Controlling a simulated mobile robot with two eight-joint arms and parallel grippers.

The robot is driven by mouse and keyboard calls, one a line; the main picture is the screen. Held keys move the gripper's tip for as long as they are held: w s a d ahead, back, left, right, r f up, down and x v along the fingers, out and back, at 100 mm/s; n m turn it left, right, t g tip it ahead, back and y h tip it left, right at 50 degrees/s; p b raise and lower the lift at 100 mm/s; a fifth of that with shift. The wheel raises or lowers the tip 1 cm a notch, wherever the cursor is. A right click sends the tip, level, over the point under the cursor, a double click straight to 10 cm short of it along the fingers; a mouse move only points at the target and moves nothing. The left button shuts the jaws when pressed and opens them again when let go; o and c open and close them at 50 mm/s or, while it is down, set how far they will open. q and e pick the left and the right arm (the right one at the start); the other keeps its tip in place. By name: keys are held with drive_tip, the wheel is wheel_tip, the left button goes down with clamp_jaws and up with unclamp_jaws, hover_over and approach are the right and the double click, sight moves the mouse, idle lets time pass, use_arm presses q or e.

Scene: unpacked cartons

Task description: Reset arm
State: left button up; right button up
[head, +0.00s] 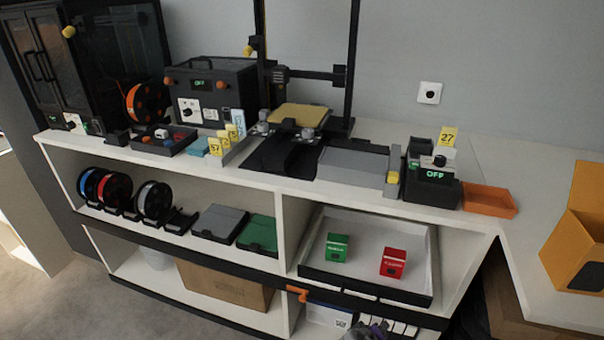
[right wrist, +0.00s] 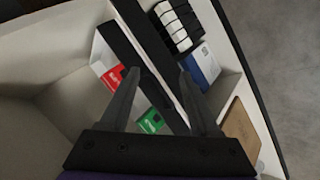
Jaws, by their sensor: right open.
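My right gripper (right wrist: 158,75) is open in the right wrist view, with its two dark fingers spread and nothing between the tips. A green box (right wrist: 150,122) shows between the fingers, and a red box (right wrist: 112,76) shows just left of the left fingertip. In the head view the green box (head: 337,247) and the red box (head: 393,263) stand apart in a white tray with a dark rim (head: 367,287) on the middle shelf. A small grey and purple part at the bottom edge of the head view may be my right arm. My left gripper is in neither view.
The shelf unit's top (head: 340,195) holds a printer (head: 300,115), a black device (head: 432,185) marked 27 and an orange tray (head: 488,200). Filament spools (head: 113,192) stand on the left shelf. A cardboard box (head: 225,286) sits below. A yellow bin (head: 578,240) is at right.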

drive_tip(key=s+r+m+g+y+p, duration=0.1)
drive_tip(key=s+r+m+y, duration=0.15)
drive_tip(key=s, duration=0.85)
drive_tip(key=s+r+m+g+y, duration=0.1)
drive_tip(key=s+r+m+y, duration=0.15)
drive_tip(key=s, duration=0.75)
use_arm(q)
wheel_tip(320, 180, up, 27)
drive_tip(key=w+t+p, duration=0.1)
drive_tip(key=p, duration=2.1)
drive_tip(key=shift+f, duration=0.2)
use_arm(e)
wheel_tip(320, 180, up, 24)
drive_tip(key=w, duration=0.1)
drive_tip(key=shift+w+r+t, duration=0.25)
drive_tip(key=shift+t, duration=0.05)
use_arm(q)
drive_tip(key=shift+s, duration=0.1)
use_arm(e)
drive_tip(key=shift+s, duration=0.1)
